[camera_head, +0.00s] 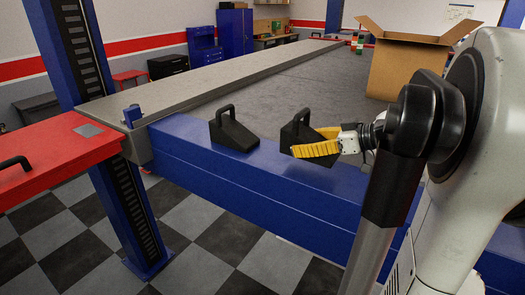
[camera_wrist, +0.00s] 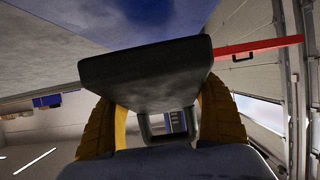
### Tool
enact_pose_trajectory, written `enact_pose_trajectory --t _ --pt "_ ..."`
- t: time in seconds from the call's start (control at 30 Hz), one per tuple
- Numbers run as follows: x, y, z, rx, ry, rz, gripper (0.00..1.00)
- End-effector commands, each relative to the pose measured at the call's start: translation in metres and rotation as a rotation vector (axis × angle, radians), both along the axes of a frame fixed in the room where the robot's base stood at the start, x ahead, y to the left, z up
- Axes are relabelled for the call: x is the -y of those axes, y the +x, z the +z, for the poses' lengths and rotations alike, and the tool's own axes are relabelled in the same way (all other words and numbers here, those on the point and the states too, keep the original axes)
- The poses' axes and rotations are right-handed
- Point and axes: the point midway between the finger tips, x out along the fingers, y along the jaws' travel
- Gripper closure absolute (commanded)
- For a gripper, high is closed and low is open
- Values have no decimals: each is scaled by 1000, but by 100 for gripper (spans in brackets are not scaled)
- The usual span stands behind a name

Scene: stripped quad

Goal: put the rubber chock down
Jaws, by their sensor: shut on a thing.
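One black rubber chock with a handle (camera_head: 301,133) is between the yellow fingers of my gripper (camera_head: 318,147), at the blue crossbeam (camera_head: 203,158) of the lift. In the wrist view the chock (camera_wrist: 150,75) fills the middle, with a yellow finger on each side, so my gripper (camera_wrist: 160,125) is shut on it. I cannot tell whether the chock's underside touches the beam. A second black chock (camera_head: 233,130) stands on the beam to the left, apart from the held one.
A large open cardboard box (camera_head: 405,70) stands behind, at the right. A red tool cabinet top (camera_head: 50,155) is at the left, next to a blue lift post (camera_head: 85,60). The beam between the two chocks is clear.

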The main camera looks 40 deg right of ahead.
Motion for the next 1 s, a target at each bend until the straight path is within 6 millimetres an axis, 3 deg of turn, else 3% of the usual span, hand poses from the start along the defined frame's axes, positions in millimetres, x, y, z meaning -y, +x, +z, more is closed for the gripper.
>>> enact_pose_trajectory --t 0.17,0.37,0.77,0.8,0.87,1.0 --pt "1 3 -11 1 0 0 71" --pt "1 3 -41 1 0 0 71" --pt "1 3 -45 1 0 0 71" --pt "1 3 -45 0 0 0 24" --pt "1 3 -44 0 0 0 6" --pt "1 3 -44 0 0 1 6"
